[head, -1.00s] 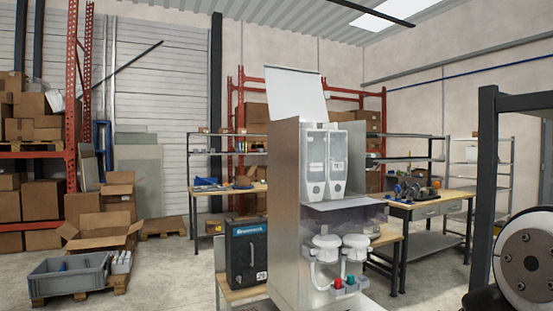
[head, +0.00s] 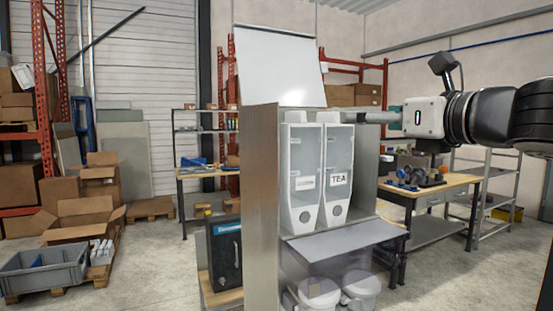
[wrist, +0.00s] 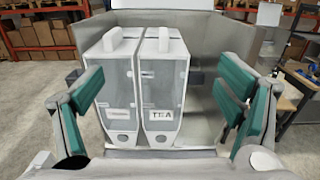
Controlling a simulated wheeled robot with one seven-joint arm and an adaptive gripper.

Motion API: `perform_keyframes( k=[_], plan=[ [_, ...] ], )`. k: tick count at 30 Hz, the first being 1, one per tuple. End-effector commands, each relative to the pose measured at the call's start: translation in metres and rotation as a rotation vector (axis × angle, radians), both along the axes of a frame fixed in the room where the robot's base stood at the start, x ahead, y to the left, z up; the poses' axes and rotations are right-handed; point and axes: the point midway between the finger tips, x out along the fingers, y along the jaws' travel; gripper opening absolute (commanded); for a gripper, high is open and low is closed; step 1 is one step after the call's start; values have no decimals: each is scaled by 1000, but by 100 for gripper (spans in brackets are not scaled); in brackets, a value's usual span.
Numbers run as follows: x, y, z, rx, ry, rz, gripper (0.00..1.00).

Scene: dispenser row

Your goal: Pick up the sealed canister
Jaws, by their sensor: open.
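Two white canisters with clear fronts stand side by side in the dispenser cabinet (head: 262,210). The right canister (head: 338,175) is labelled TEA; the left canister (head: 302,180) has a label too small to read. I cannot tell which is sealed. In the wrist view, the left canister (wrist: 110,90) and TEA canister (wrist: 163,88) each have a raised top handle. My gripper (wrist: 165,85) is open and empty, its green-padded fingers wide apart on either side of the view. In the head view it reaches in from the right, near the cabinet's top; its fingertips are partly hidden.
The cabinet's white lid (head: 280,68) stands raised behind the canisters. Its side walls flank them, with an empty bay (wrist: 205,115) right of the TEA canister. White round-topped units (head: 340,290) sit below a grey shelf. A workbench (head: 440,190) with tools stands behind.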

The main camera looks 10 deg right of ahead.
Motion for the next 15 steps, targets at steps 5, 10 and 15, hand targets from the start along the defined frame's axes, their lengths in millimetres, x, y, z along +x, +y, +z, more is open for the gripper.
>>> perform_keyframes(
  k=[5,10,15],
  plan=[
    [21,5,1,18,3,-4,87],
    [52,15,0,16,3,-3,87],
    [75,22,1,14,1,-3,87]
  ],
)
